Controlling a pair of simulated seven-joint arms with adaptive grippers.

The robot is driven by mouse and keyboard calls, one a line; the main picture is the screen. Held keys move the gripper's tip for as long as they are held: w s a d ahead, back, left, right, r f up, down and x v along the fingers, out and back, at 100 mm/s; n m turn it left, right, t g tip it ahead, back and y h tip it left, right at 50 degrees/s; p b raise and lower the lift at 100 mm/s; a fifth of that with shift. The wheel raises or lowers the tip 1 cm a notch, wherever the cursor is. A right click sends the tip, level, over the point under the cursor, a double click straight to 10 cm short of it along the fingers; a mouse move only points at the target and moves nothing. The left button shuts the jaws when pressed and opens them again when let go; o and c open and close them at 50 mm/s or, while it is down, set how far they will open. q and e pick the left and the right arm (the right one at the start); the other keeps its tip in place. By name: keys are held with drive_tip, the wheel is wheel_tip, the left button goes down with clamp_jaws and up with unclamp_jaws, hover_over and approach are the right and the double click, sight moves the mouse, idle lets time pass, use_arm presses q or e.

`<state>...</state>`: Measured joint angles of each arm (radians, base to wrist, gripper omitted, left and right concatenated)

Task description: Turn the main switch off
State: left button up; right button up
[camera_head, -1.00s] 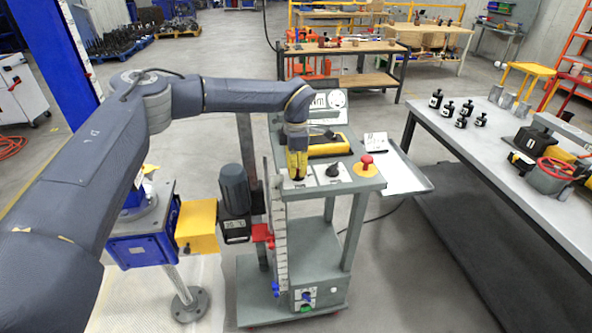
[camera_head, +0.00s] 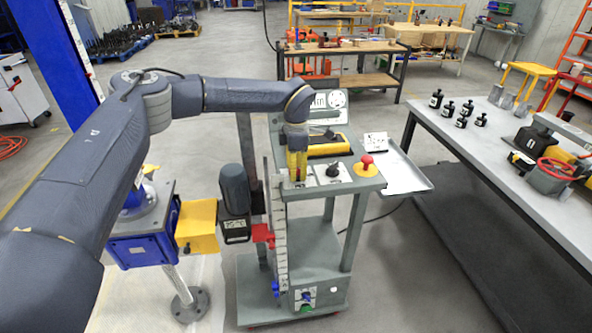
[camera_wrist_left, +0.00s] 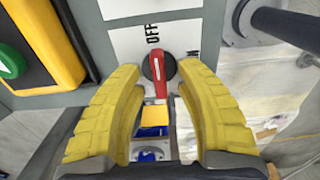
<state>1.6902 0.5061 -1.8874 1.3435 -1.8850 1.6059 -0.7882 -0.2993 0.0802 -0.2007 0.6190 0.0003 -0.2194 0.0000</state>
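The main switch (camera_wrist_left: 158,68) shows in the left wrist view as a black round knob with a red handle on a white plate. The word OFF (camera_wrist_left: 153,34) stands on the plate just above the handle. My left gripper (camera_head: 297,180) is over the near left part of the control panel and hides the switch in the head view. In the wrist view its yellow fingers stand on either side of the red handle, with gaps on both sides; it is open and holds nothing. My right gripper is not in view.
To the right on the panel are a black knob (camera_head: 332,170) and a red mushroom button (camera_head: 366,161) on yellow. A yellow pendant (camera_head: 328,149) lies behind. A side tray (camera_head: 405,178) and a workbench (camera_head: 430,113) stand to the right.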

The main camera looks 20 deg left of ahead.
use_arm(q)
wheel_tip(320, 180, up, 12)
idle(0.6)
